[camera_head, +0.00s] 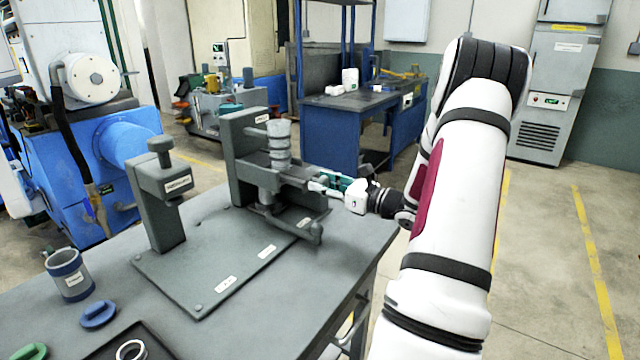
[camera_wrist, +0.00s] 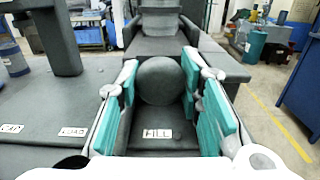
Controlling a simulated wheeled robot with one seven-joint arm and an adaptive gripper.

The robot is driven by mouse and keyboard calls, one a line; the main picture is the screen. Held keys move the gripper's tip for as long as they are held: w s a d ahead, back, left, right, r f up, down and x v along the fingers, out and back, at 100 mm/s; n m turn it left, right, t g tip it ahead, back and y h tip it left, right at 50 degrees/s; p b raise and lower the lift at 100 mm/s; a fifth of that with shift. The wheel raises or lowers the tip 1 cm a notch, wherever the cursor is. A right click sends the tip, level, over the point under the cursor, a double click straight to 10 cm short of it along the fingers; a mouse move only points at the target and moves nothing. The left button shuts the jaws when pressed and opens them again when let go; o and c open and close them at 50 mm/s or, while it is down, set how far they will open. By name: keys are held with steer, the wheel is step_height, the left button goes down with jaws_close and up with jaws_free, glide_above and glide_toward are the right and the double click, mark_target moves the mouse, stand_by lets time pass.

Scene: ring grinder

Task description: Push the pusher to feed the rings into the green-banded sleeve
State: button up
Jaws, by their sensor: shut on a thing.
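My gripper (camera_head: 325,183) reaches in from the right at the grey ring fixture. In the wrist view its teal-padded fingers (camera_wrist: 160,68) are closed around a dark round knob (camera_wrist: 160,88), which looks like the pusher's end. In the head view the fingers hide this knob. A stack of light grey rings (camera_head: 279,146) stands upright on the fixture, just left of my gripper. A grey cylinder (camera_head: 268,188) shows below the rings' shelf. I see no green band on it, and cannot tell whether it is the sleeve.
The fixture stands on a dark plate (camera_head: 215,270) on the grey table. A press-like post (camera_head: 166,195), a blue-banded sleeve (camera_head: 68,275), a blue cap (camera_head: 98,313) and a green cap (camera_head: 30,351) stand left.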

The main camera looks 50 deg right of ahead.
steer(key=o, duration=1.1)
steer(key=shift+d, duration=0.1)
steer(key=shift+s, duration=0.1)
steer(key=shift+s+d+p, duration=0.1)
steer(key=shift+s+p, duration=0.8)
steer(key=shift+s, duration=1.5)
steer(key=shift+d+f, duration=0.1)
